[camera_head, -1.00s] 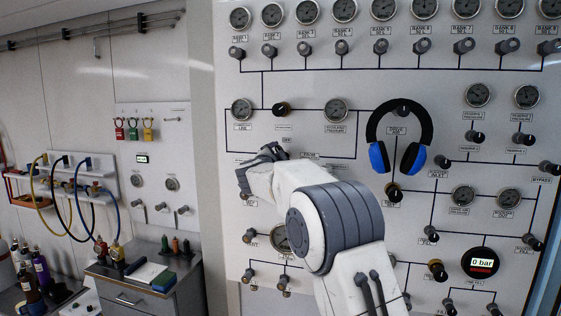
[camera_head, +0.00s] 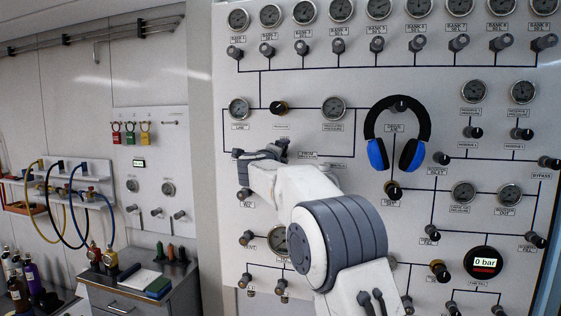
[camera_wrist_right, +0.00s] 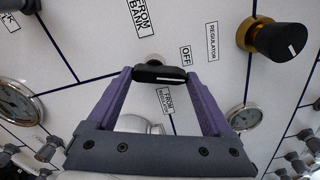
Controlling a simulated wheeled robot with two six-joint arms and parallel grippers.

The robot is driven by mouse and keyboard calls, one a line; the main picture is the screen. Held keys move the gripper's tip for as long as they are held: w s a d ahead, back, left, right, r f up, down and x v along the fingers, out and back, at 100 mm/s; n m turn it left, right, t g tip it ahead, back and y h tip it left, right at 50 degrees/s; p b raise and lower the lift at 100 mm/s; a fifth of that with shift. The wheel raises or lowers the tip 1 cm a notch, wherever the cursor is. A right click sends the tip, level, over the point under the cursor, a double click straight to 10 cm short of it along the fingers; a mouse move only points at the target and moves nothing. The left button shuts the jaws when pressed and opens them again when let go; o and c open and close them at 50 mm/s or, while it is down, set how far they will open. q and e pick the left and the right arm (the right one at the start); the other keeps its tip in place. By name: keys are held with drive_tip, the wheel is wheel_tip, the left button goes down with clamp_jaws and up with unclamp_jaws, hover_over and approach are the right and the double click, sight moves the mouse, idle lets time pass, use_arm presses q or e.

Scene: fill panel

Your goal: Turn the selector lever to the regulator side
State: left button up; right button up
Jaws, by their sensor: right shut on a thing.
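The selector lever (camera_wrist_right: 160,74) is a short black handle with a white line, in the upper middle of the right wrist view. Labels FROM BANK, OFF and REGULATOR stand around it. The lever lies across that picture with its white line towards the right end. My right gripper (camera_wrist_right: 160,76) is shut on the lever, a purple finger at each end of it. In the head view my right gripper (camera_head: 258,152) is against the panel and hides the lever. My left gripper is not in view.
A black knob with a brass base (camera_wrist_right: 280,40) sits right of the lever in the wrist view. Blue and black headphones (camera_head: 425,110) hang on the panel (camera_head: 300,190) right of my arm. A round display (camera_head: 484,262) reads 0 bar.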

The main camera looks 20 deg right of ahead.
drive_tip(key=m+b, duration=0.1)
drive_tip(key=m, duration=0.2)
drive_tip(key=f+m+b, duration=0.1)
drive_tip(key=m+b, duration=0.1)
drive_tip(key=m, duration=0.2)
drive_tip(key=shift+s+d+b, duration=0.1)
drive_tip(key=shift+d+b, duration=0.05)
drive_tip(key=shift+b, duration=0.15)
drive_tip(key=shift+f+m+b, duration=0.2)
drive_tip(key=shift+m+b, duration=1.15)
drive_tip(key=shift+m, duration=2.05)
